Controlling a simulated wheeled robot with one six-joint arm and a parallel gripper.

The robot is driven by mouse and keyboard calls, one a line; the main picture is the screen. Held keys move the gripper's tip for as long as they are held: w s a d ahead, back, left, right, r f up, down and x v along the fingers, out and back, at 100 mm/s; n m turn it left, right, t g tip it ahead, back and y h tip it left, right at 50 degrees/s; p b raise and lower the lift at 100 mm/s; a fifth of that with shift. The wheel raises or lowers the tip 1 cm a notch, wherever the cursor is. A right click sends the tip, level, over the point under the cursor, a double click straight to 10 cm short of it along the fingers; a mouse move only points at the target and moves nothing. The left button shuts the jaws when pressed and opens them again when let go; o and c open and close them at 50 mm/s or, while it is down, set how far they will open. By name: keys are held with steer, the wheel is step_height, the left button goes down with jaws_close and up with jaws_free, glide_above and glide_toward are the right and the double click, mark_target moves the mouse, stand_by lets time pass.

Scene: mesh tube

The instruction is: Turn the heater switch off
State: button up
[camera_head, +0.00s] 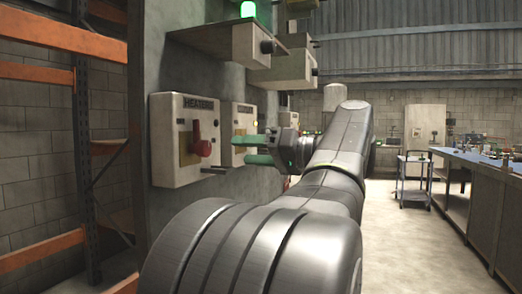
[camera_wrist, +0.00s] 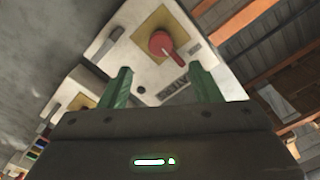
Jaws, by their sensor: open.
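The heater switch is a red rotary knob (camera_head: 202,148) on a pale box labelled HEATERS (camera_head: 172,166), mounted on the grey wall. In the wrist view the knob (camera_wrist: 161,44) sits on a yellow plate, with the label upside down below it. My gripper (camera_head: 240,149) has green fingers and is open and empty. It is to the right of the heater box in the head view, in front of a second box. In the wrist view the knob is beyond the fingertips (camera_wrist: 160,68), apart from them and between their lines.
A second switch box (camera_head: 243,118) is just beyond the heater box, partly hidden by my gripper. A box with a green lamp (camera_head: 248,9) juts out above. Orange shelving (camera_head: 62,74) stands at left. A blue-topped bench (camera_head: 480,160) and a cart (camera_head: 414,180) are at right, with open floor before them.

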mark_target(208, 149)
steer(key=shift+v, duration=1.05)
steer(key=b+x, duration=0.1)
steer(key=x, duration=1.3)
steer(key=shift+s+d, duration=0.1)
steer(key=shift+d, duration=0.1)
